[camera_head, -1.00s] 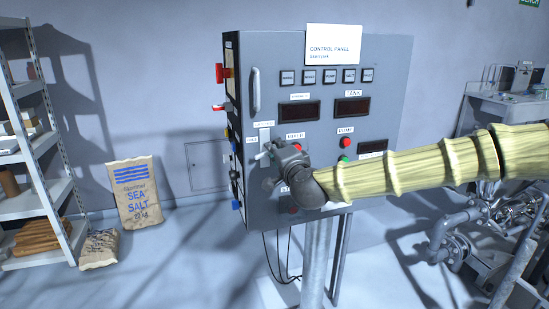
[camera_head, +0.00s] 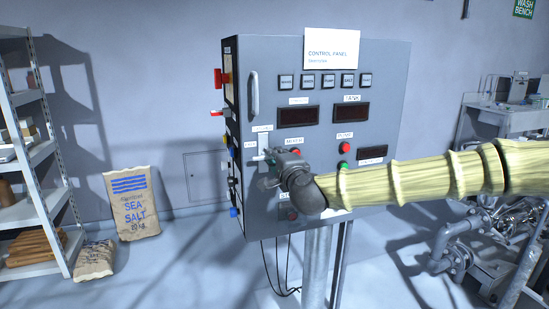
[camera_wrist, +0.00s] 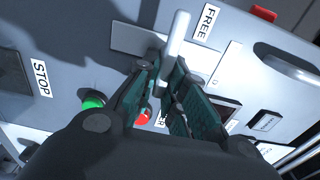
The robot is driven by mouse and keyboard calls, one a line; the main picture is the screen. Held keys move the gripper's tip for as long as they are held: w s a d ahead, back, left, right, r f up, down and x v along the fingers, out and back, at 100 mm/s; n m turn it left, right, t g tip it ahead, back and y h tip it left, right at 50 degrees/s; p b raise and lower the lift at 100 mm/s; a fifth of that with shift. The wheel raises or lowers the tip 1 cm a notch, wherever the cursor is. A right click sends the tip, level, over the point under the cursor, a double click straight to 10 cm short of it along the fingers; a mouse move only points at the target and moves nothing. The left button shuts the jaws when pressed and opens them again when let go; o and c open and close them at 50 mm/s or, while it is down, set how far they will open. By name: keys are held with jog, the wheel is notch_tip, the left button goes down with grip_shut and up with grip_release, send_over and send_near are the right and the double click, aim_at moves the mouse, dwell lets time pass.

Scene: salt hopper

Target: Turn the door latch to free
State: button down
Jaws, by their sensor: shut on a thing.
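The door latch has a pale lever (camera_wrist: 178,38) on a light plate (camera_wrist: 130,38). In the wrist view the lever lies across the plate, beside the FREE label (camera_wrist: 207,22). My gripper (camera_wrist: 163,78) is shut on the lever, one finger on each side. In the head view my gripper (camera_head: 276,160) is at the lower left of the control panel's front (camera_head: 380,105), and the lever end (camera_head: 257,158) sticks out to its left. The plate (camera_head: 264,143) shows above it. My gripper hides part of the latch.
A door handle (camera_head: 254,94) stands out above the latch. Red (camera_head: 344,147) and green buttons are to its right; a STOP label (camera_wrist: 41,75) shows in the wrist view. A shelf (camera_head: 40,190) and a sea salt sack (camera_head: 134,205) stand left, pipes (camera_head: 455,245) right.

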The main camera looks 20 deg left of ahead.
jog(key=c, duration=1.5)
grip_release()
jog(key=v, duration=1.2)
jog(key=shift+f, duration=0.1)
